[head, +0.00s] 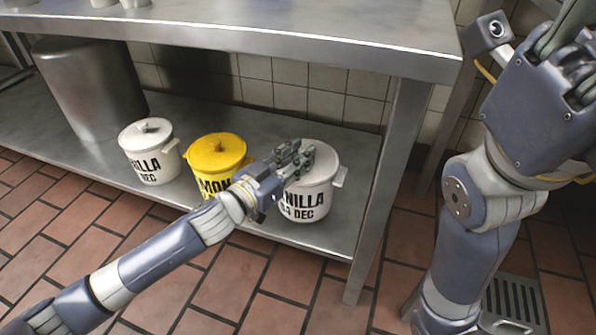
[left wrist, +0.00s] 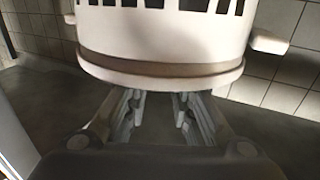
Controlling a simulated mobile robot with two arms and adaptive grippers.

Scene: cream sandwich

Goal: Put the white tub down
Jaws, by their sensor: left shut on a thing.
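The white tub (head: 322,172) at the right end of the lower shelf has black lettering ending in "NILLA" and "4 DEC". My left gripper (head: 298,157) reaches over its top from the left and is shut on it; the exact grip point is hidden. The tub looks upright, at or just above the shelf; I cannot tell if its base touches. In the left wrist view the tub (left wrist: 165,40) fills the top, and my left gripper's fingers (left wrist: 157,105) run out of sight behind its rim. My right gripper (head: 566,45) is at the upper right, partly cut off.
A yellow tub (head: 215,148) stands just left of the white tub. Another white tub (head: 150,155) and a tall metal container (head: 90,90) stand farther left. The upper steel shelf (head: 260,30) overhangs them. A table leg (head: 385,185) is close on the right.

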